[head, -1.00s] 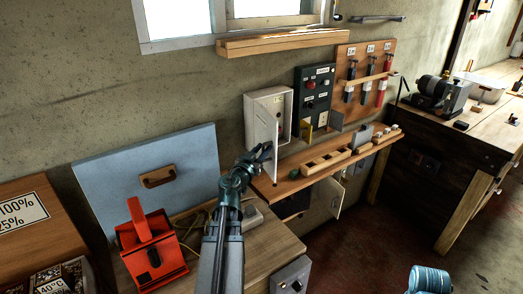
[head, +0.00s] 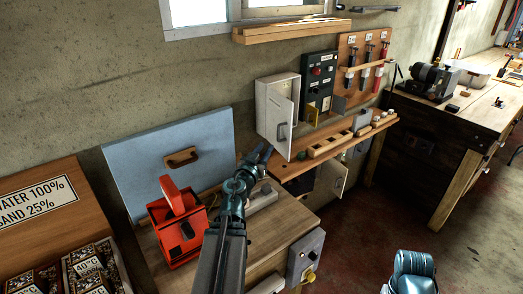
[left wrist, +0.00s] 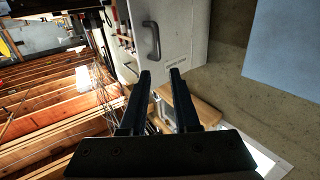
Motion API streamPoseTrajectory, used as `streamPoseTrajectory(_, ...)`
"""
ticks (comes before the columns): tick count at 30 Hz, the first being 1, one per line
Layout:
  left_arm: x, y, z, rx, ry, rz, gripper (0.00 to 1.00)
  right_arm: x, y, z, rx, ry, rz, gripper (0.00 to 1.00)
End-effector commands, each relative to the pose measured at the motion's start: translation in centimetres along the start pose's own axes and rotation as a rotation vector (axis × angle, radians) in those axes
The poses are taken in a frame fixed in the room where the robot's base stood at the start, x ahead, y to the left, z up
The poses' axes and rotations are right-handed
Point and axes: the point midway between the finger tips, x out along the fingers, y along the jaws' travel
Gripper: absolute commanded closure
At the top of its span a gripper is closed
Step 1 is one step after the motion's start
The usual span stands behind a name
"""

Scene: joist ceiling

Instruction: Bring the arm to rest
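My left arm reaches up from the bottom of the head view. Its gripper (head: 263,153) is in front of and left of the white wall cabinet's door (head: 284,135), with a gap seen between them. In the left wrist view the two dark fingers (left wrist: 160,76) are apart with nothing between them. The white door with its grey handle (left wrist: 152,40) shows beyond the fingertips. The door stands ajar. A blue-grey rounded part of mine (head: 410,272) shows at the lower right; my right gripper does not show.
A wooden shelf (head: 290,172) runs under the cabinet, the dark switch box (head: 318,88) and the tool board (head: 350,45). Open floor lies at the right.

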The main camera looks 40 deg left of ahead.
Motion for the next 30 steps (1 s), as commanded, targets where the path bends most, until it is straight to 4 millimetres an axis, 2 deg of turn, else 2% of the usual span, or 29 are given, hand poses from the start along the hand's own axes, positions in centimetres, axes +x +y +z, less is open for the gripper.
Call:
streamPoseTrajectory(15,0.0,0.1,0.0,0.0,0.001,-0.001,0.7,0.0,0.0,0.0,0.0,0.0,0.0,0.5)
streamPoseTrajectory(19,0.6,1.0,-0.5,0.004,0.016,-0.04,0.7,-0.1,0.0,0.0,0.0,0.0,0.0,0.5)
streamPoseTrajectory(22,1.3,2.5,-0.6,0.011,0.015,-0.124,0.7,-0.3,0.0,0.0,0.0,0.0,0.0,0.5)
streamPoseTrajectory(25,1.5,4.8,0.6,0.016,-0.053,-0.226,0.7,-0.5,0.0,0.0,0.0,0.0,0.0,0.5)
streamPoseTrajectory(29,0.5,8.8,4.5,0.038,-0.25,-0.312,0.7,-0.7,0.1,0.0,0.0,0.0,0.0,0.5)
streamPoseTrajectory(30,-0.2,10.4,6.1,0.052,-0.331,-0.322,0.7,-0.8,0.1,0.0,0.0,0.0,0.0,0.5)
